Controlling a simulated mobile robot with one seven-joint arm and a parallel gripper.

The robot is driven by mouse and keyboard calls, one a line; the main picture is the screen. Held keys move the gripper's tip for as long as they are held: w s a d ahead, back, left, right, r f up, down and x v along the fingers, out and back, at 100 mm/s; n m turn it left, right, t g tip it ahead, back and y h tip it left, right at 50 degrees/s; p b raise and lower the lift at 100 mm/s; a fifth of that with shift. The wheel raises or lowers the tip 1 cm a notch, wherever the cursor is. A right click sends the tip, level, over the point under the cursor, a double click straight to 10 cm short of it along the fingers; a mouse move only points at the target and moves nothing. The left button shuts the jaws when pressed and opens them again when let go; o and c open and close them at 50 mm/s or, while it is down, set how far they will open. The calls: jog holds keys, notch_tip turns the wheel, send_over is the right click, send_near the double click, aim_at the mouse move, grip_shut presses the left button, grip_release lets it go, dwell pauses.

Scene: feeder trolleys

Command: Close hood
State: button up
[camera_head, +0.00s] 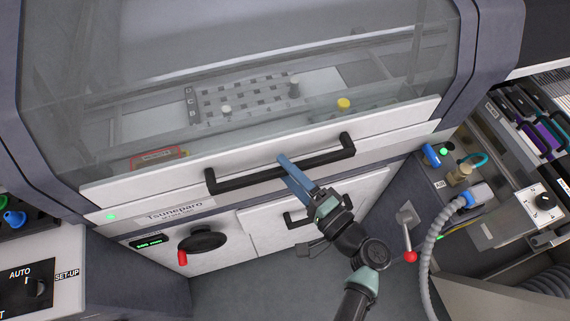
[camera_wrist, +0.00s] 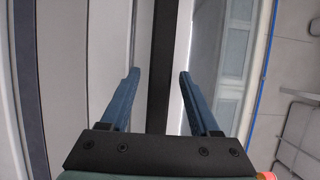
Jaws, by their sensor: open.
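The machine's hood (camera_head: 250,60) is a large transparent panel with a white lower rim (camera_head: 120,193). It looks lowered, with its rim just above the white front panel; I cannot tell whether it is fully seated. A black bar handle (camera_head: 225,182) runs along the rim. My gripper (camera_head: 284,160) is at the middle of this handle, with its blue fingers open. In the wrist view the handle (camera_wrist: 162,60) runs between the two spread fingers (camera_wrist: 158,74). I cannot tell whether either finger touches it.
Below are a drawer handle (camera_head: 300,222), a black knob with a red tip (camera_head: 203,240) and a red-tipped lever (camera_head: 408,240). A grey hose (camera_head: 428,260) and connectors stand at the right. A control panel (camera_head: 30,285) is at the lower left. Dark floor is clear below.

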jog(key=shift+w+a, duration=0.35)
jog(key=shift+w, duration=0.05)
grip_shut()
dwell(1.3)
